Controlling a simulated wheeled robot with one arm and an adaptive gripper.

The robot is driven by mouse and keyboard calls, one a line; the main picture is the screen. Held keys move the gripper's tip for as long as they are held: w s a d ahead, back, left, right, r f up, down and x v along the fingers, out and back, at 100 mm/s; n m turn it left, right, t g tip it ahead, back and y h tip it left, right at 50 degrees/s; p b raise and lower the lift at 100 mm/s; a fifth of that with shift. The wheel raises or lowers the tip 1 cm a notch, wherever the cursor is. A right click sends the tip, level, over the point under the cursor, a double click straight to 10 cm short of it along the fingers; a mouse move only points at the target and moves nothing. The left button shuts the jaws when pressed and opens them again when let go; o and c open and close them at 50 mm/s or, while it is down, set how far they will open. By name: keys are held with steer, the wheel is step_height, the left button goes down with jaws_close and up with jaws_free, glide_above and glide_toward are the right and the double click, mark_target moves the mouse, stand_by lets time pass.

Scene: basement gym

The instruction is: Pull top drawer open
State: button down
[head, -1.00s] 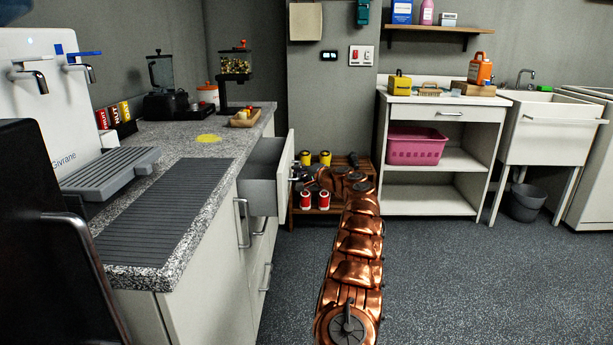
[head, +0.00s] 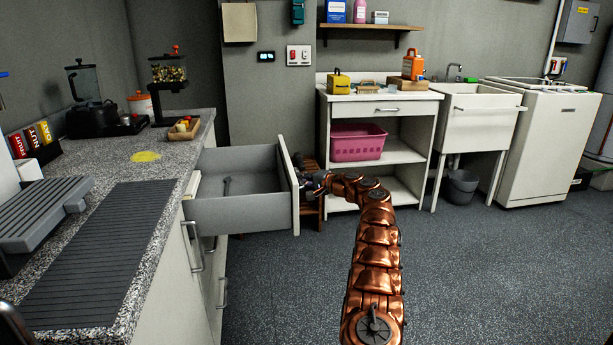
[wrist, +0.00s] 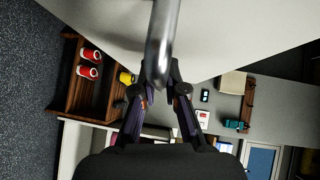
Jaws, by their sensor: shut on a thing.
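The top drawer (head: 240,213) of the counter is pulled well out, with its grey inside showing. A slim grey item (head: 227,185) lies inside it. Its pale front panel (head: 288,190) faces right, towards my arm. My gripper (head: 305,180) is at the outer face of that panel. In the wrist view, a metal bar handle (wrist: 163,40) runs down from the top to between the fingers of my gripper (wrist: 160,85), which are shut on it. The far end of the handle is hidden by the fingers.
The granite counter (head: 150,215) is at left, with more handled doors below the drawer. A small wooden rack (head: 309,205) stands behind the drawer front. A white shelf unit with a pink basket (head: 358,142) is at the back. The floor at right is clear.

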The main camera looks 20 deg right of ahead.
steer(key=shift+s+d+f, duration=0.1)
steer(key=shift+d, duration=0.15)
steer(key=c, duration=1.2)
jaws_free()
steer(key=shift+d, duration=0.1)
steer(key=v, duration=1.2)
